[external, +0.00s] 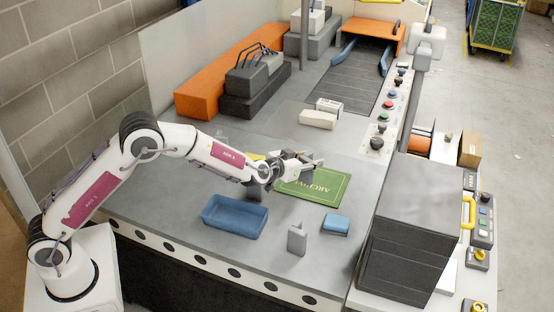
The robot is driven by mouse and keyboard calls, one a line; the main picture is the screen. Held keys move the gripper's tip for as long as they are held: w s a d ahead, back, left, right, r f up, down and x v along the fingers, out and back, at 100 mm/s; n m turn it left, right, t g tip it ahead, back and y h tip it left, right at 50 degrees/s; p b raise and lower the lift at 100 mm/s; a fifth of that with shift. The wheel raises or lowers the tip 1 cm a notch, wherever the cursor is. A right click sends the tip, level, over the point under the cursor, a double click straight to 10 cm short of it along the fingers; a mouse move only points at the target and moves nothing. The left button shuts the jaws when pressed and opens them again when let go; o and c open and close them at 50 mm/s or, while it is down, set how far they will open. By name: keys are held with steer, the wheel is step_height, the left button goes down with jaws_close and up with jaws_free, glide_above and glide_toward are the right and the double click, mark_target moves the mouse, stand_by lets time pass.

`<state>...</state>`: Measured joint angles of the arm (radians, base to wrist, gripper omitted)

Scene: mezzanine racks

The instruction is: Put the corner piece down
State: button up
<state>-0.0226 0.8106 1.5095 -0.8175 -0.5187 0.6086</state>
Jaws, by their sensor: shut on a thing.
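My gripper (308,162) is at the end of my outstretched arm, near the back left edge of a green mat with lettering (322,188). It is shut on a small grey piece, which I take to be the corner piece; its outline is hard to tell from the fingers at this size. I cannot tell its height above the mat. A grey upright piece (297,239) stands apart on the worktop in front of the mat.
An open blue tray (235,229) and a small blue block (336,224) are on the grey worktop. A grey block (257,191) and something yellow (254,157) are partly hidden by my arm. A dark cabinet (413,230) stands at right. White blocks (318,119) lie behind.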

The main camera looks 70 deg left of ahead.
mark_target(304, 172)
steer(key=shift+f, duration=0.55)
steer(key=shift+f, duration=1.85)
steer(key=shift+f, duration=0.15)
steer(key=o, duration=0.8)
steer(key=shift+c, duration=0.2)
steer(key=shift+r, duration=0.2)
steer(key=v, duration=1.2)
